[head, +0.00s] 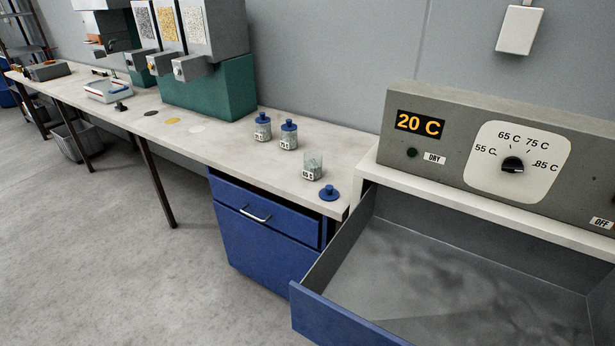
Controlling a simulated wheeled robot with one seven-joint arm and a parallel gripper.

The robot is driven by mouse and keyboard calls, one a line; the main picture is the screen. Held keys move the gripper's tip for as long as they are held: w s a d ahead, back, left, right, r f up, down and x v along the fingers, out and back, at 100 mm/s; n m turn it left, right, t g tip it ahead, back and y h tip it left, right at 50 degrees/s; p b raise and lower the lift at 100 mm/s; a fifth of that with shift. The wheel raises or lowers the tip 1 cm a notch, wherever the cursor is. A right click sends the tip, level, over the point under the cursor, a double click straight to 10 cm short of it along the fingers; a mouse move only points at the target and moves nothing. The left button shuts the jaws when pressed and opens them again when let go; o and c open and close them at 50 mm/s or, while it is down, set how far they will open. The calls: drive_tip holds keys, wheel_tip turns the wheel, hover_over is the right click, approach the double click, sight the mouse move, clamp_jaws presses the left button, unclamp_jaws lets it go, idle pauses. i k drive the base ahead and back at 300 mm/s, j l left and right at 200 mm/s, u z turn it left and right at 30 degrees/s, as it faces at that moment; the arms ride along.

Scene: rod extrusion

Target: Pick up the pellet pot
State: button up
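Three small clear pots with labels stand on the right end of the long bench. Two have blue lids: one on the left (262,127) and one just right of it (288,134). The third, an open pot (313,167), stands nearer with no lid on it. A loose blue lid (330,193) lies beside it near the bench's edge. The label writing is too small to read. I cannot tell which one is the pellet pot. My gripper is not in view.
An open, empty-looking drawer (450,275) of the dryer (450,155) juts out at the right; its display reads 20 C. A blue cabinet (265,225) is under the bench (240,155). Green-based hoppers (215,90) and a scale (107,91) stand farther left. Floor at left is free.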

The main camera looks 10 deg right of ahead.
sight(313, 160)
drive_tip(key=i+j, duration=0.15)
drive_tip(key=j, duration=0.2)
drive_tip(key=i+j+z, duration=0.1)
drive_tip(key=j, duration=0.2)
drive_tip(key=i+j, duration=0.2)
drive_tip(key=j, duration=0.15)
drive_tip(key=i+j, duration=0.15)
drive_tip(key=j, duration=0.2)
drive_tip(key=i+j+z, duration=0.1)
drive_tip(key=j, duration=0.25)
drive_tip(key=i+j+z, duration=0.15)
drive_tip(key=i, duration=0.85)
